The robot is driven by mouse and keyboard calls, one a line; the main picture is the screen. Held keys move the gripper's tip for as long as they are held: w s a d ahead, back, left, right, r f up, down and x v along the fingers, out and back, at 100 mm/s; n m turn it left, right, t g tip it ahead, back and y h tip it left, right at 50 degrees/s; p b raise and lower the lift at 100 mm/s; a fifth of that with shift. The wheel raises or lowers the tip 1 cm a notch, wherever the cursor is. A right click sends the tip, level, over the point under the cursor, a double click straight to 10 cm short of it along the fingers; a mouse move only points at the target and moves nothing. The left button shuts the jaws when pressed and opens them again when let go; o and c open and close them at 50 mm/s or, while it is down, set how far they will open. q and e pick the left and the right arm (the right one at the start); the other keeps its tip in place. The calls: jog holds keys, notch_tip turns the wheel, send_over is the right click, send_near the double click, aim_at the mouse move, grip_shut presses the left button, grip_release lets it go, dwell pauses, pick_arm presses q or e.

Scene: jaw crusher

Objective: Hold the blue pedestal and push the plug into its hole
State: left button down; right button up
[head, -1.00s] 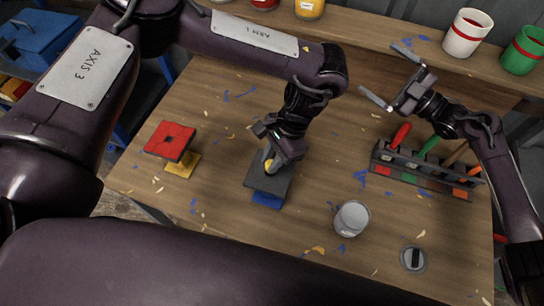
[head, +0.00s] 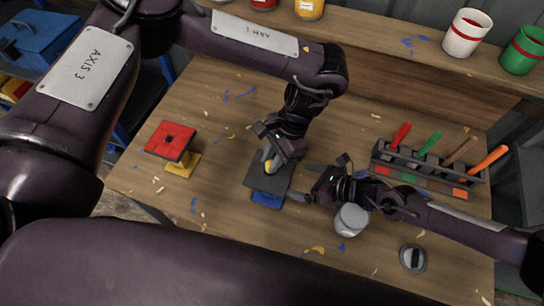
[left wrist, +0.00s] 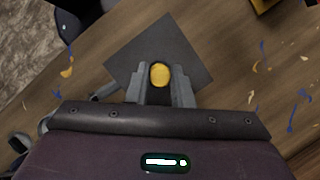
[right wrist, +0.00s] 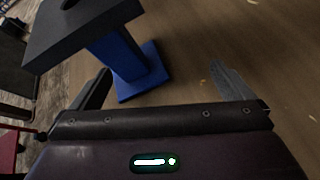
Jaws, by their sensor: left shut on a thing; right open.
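The blue pedestal has a dark square top (head: 262,184) and a blue stem and base; its blue base (head: 266,199) shows below the plate in the head view. The right wrist view shows its stem (right wrist: 122,58) from the side. My left gripper (head: 269,158) is shut on the yellow plug (left wrist: 160,75), upright over the middle of the plate.
A red-topped pedestal (head: 170,139) with a yellow base stands to the left. A tool rack (head: 425,174) stands behind the right arm. Chips litter the table.

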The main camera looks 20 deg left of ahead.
jog(key=s+n, duration=0.1)
jog(key=s+r+n+g, duration=0.1)
jog(key=n, duration=0.1)
jog(key=s+d+n+g, duration=0.1)
jog(key=n, duration=0.1)
jog(key=shift+s+r, duration=0.2)
jog(key=shift+r, duration=0.05)
jog(key=shift+x, duration=4.9)
jog(key=shift+s, duration=0.2)
jog(key=shift+c, duration=0.4)
jog(key=c, duration=1.5)
